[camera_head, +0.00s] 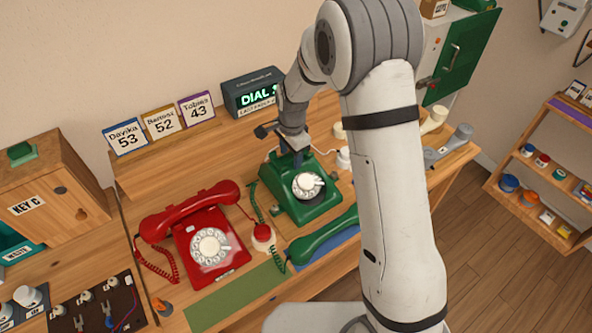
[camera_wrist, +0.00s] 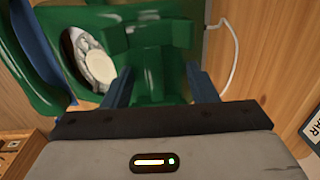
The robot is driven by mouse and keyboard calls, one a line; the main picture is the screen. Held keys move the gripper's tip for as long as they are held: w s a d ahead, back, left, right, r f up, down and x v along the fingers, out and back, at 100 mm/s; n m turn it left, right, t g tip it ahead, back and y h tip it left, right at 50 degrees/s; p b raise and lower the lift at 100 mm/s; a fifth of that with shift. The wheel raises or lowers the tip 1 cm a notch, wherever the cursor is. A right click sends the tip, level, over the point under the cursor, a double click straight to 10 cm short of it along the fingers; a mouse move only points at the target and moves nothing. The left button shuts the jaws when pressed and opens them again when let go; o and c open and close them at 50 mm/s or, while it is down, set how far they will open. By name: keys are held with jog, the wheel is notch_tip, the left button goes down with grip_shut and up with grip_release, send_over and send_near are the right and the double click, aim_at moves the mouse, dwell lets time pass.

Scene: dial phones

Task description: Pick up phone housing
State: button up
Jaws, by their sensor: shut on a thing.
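The green phone housing (camera_head: 297,205) stands upright on the wooden desk, with a white rotary dial on its sloped front. Its green handset (camera_head: 322,238) lies off the housing on a blue mat, nearer the front edge. My gripper (camera_head: 298,158) comes down from above onto the top of the housing. In the wrist view the housing (camera_wrist: 150,62) shows between the two blue fingers of my gripper (camera_wrist: 160,88), which are shut on its upper part. The housing appears to rest on the desk. My arm hides part of the desk to the right.
A red phone (camera_head: 210,246) with its handset on stands to the left. A small red and white item (camera_head: 262,236) sits between the phones. A lit dial display (camera_head: 252,92) and name cards (camera_head: 163,122) stand behind. Grey and cream handsets (camera_head: 448,144) lie at the right.

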jog(key=shift+s+d+f, duration=0.1)
jog(key=shift+s, duration=0.05)
grip_shut()
notch_tip(320, 180, up, 10)
jog(key=b, duration=0.1)
jog(key=shift+g+h, duration=0.3)
jog(key=shift+g, duration=0.2)
jog(key=shift+w+a+f+b, duration=0.2)
jog(key=shift+w+f+b, duration=0.2)
jog(key=shift+f, duration=0.85)
jog(key=shift+w+a+f+b, duration=0.25)
jog(key=shift+w+f, duration=0.3)
jog(key=shift+f, duration=0.75)
jog(key=shift+w+a+f+b, duration=0.15)
jog(key=shift+w+f+b, duration=0.3)
jog(key=shift+f, duration=0.8)
